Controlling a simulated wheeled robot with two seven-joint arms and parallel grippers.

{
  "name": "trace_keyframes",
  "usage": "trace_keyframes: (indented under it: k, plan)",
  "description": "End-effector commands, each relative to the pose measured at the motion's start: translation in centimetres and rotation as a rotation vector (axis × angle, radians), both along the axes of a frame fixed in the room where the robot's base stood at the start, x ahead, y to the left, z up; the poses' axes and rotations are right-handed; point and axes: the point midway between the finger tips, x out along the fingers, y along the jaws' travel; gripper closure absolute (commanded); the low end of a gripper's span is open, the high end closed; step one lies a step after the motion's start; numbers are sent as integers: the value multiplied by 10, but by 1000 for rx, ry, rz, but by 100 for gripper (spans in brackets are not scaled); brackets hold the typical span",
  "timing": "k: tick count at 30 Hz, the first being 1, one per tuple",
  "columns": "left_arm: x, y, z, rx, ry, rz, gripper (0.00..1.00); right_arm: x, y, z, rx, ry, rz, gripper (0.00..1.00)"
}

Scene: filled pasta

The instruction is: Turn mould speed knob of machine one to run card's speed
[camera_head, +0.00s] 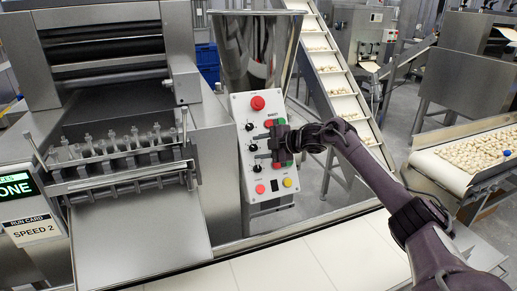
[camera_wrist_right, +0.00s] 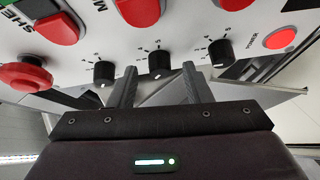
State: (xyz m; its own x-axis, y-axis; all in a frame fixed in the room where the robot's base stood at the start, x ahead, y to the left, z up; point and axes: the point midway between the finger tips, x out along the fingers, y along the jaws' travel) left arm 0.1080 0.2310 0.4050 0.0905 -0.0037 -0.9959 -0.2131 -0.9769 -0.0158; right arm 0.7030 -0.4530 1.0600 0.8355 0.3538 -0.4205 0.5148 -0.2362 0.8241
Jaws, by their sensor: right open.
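The control panel (camera_head: 243,106) of the machine at centre carries a column of three black knobs: upper (camera_head: 249,127), middle (camera_head: 252,147) and lower (camera_head: 257,168). The run card (camera_head: 32,229) at the left reads SPEED 2. My right gripper (camera_head: 264,146) is in front of the panel at middle-knob height. In the right wrist view its open fingers (camera_wrist_right: 158,82) point at the middle knob (camera_wrist_right: 159,62), which shows between and just beyond the tips. Another knob (camera_wrist_right: 104,73) lies left and one (camera_wrist_right: 221,52) right. The knob labels are too small to read. My left gripper is out of view.
A red mushroom button (camera_head: 258,102) sits high on the panel; it also shows in the wrist view (camera_wrist_right: 25,75). A red power lamp (camera_wrist_right: 279,38) is beside the knobs. A steel hopper (camera_head: 245,50) stands behind the panel, a pale conveyor (camera_head: 300,262) below.

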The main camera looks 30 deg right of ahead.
Motion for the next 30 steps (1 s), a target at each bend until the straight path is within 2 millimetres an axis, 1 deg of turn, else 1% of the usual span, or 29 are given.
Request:
trace_keyframes:
  k: [1, 6, 9, 12, 16, 30]
  plan:
    - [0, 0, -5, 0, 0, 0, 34, -7, -4, 1, -5, -1, -1, 55]
    - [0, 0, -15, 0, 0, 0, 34, -32, -14, 12, -7, 1, 2, 55]
    - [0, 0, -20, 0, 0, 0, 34, -44, -19, 18, -4, 1, 0, 55]
    - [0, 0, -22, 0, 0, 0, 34, -52, -22, 23, -3, 1, 1, 55]
    - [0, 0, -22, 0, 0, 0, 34, -55, -22, 27, -2, 2, 3, 55]
    - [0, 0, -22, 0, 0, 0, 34, -55, -22, 28, -1, 0, 2, 55]
